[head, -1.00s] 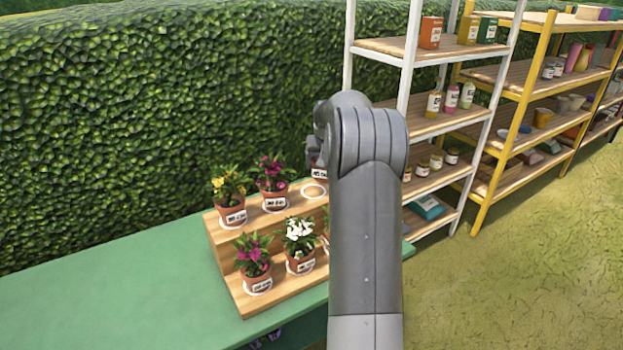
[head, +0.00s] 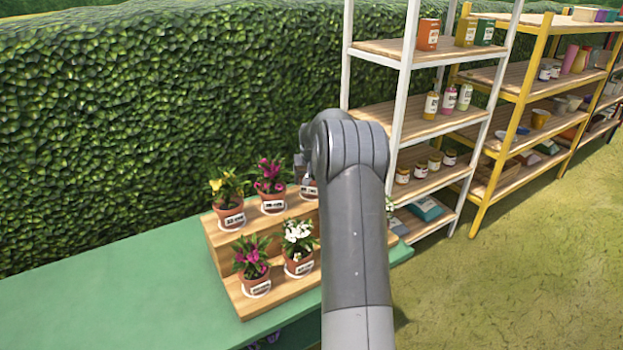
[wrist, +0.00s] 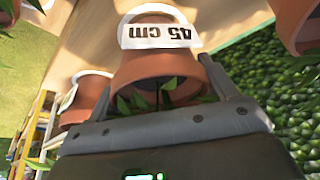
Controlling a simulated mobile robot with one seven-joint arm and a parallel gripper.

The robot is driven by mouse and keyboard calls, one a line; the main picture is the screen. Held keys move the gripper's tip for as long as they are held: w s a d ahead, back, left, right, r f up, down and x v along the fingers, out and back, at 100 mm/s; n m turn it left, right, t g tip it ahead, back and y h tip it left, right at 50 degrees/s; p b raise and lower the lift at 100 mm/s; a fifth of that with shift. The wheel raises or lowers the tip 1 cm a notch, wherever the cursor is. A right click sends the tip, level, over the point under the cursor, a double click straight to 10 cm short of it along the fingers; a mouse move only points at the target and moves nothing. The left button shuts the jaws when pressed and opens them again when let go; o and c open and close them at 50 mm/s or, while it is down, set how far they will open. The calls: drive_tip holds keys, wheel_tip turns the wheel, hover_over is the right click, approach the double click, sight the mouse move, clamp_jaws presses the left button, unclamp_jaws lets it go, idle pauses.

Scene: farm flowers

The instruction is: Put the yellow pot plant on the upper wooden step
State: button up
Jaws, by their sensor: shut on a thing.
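My gripper (wrist: 158,75) is shut on a terracotta pot (wrist: 160,62) with a white "45 cm" label, upside down in the wrist view. Green leaves show at its rim; its flower colour is hidden. In the head view this pot (head: 309,190) is partly behind my arm, at the upper wooden step (head: 276,221), right of the magenta plant. My gripper (head: 302,170) is mostly hidden there. Its base is close to the step; I cannot tell whether it touches. A yellow-flowered pot plant (head: 230,200) stands at the upper step's left end.
A magenta plant (head: 271,186) stands beside the held pot on the upper step. Another magenta plant (head: 252,265) and a white-flowered plant (head: 299,247) stand on the lower step. The green table (head: 120,300) is clear at left. A hedge (head: 150,110) and white shelf (head: 385,48) stand behind.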

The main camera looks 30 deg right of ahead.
drive_tip(key=o, duration=1.3)
